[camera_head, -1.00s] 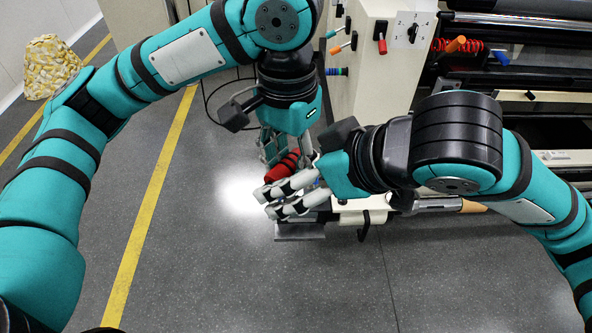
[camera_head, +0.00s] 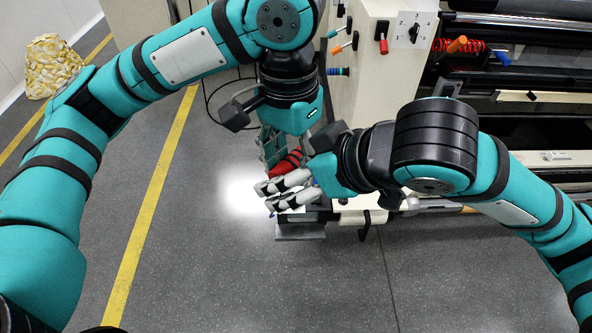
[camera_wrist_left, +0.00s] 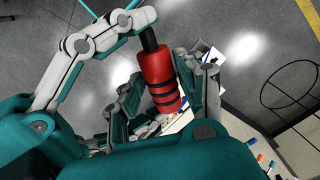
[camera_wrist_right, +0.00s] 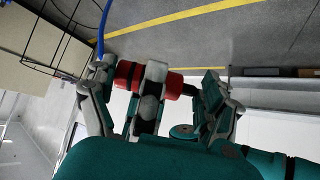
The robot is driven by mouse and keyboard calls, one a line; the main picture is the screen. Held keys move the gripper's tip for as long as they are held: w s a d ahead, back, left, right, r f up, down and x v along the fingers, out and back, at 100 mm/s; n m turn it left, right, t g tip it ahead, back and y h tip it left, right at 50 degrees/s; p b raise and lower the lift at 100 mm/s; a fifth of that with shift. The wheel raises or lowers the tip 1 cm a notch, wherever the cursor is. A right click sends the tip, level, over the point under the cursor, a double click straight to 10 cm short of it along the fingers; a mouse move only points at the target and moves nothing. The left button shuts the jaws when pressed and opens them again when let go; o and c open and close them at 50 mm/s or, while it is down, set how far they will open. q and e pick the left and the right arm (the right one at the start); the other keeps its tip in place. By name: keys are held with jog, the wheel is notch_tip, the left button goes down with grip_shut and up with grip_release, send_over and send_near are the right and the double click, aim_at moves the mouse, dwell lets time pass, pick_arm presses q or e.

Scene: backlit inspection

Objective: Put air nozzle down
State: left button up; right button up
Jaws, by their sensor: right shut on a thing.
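The air nozzle appears to be a red cylinder with black bands (camera_head: 288,160). It lies at my two grippers, which are close together at image centre. In the left wrist view the red body (camera_wrist_left: 158,75) has a narrow black end pointing up. My right gripper (camera_head: 272,193) is shut on it, and in the right wrist view one finger crosses in front of the red body (camera_wrist_right: 176,84). My left gripper (camera_head: 286,145) is just above, with fingers spread around the nozzle; contact is partly hidden. A blue hose (camera_wrist_right: 103,30) shows beside the right gripper's fingers.
A grey plate-like base (camera_head: 300,232) stands under the grippers. The cream machine cabinet (camera_head: 365,80) with knobs and hooks is close on the right. Open grey floor (camera_head: 220,280) lies in front. A patterned yellow bag-like thing (camera_head: 52,65) is at far left.

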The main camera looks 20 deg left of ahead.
pick_arm(q)
jog(key=shift+o, duration=1.3)
jog(key=shift+r, duration=0.1)
